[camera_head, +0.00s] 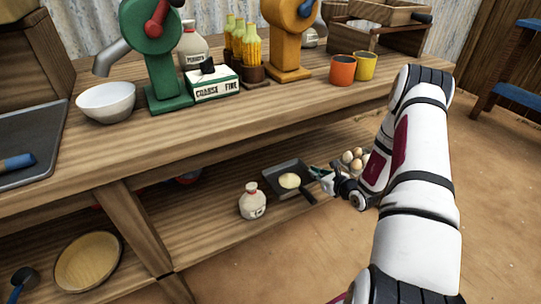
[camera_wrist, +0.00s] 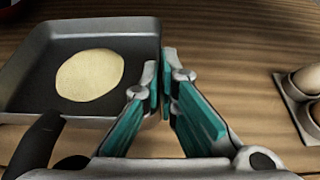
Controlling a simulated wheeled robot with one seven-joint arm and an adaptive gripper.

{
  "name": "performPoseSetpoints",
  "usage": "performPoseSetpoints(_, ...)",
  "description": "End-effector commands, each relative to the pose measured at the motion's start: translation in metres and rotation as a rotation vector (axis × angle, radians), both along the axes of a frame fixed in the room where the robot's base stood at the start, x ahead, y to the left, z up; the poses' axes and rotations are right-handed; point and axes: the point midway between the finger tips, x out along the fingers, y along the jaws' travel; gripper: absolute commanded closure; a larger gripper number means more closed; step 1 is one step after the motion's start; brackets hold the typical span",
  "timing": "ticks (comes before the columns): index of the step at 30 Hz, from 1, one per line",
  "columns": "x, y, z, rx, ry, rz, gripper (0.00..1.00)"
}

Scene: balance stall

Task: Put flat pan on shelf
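The flat pan (camera_head: 272,181) is a dark square pan with a pale yellow round flat piece (camera_head: 289,181) in it. It is level on or just above the lower shelf; I cannot tell whether it touches. Its black handle (camera_head: 308,197) points to the front right. In the wrist view the pan (camera_wrist: 35,70) fills the upper left. My gripper (camera_wrist: 166,85) has its fingertips close together on the pan's right side wall, one on each side of it. In the head view my gripper (camera_head: 318,174) is at the pan's right edge.
The lower shelf (camera_head: 205,240) also holds a white jug (camera_head: 252,203) left of the pan and an egg tray with several eggs (camera_head: 353,158) to the right. The workbench top (camera_head: 240,115) overhangs the shelf. A round wooden bowl (camera_head: 88,262) sits further left.

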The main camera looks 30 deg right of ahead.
Motion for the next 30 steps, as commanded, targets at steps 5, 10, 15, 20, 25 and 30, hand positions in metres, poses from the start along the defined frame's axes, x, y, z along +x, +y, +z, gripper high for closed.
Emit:
performPoseSetpoints(5,0.016,-0.004,-0.002,-0.003,-0.004,0.001,1.0)
performPoseSetpoints(10,0.054,-0.013,-0.007,-0.004,-0.004,0.002,1.0)
performPoseSetpoints(15,0.095,-0.022,-0.011,-0.003,-0.005,0.002,1.0)
performPoseSetpoints(20,0.127,-0.029,-0.014,-0.003,-0.003,0.002,1.0)
performPoseSetpoints(25,0.145,-0.033,-0.015,0.0,-0.002,0.001,1.0)
performPoseSetpoints(30,0.154,-0.035,-0.015,0.0,-0.002,0.001,1.0)
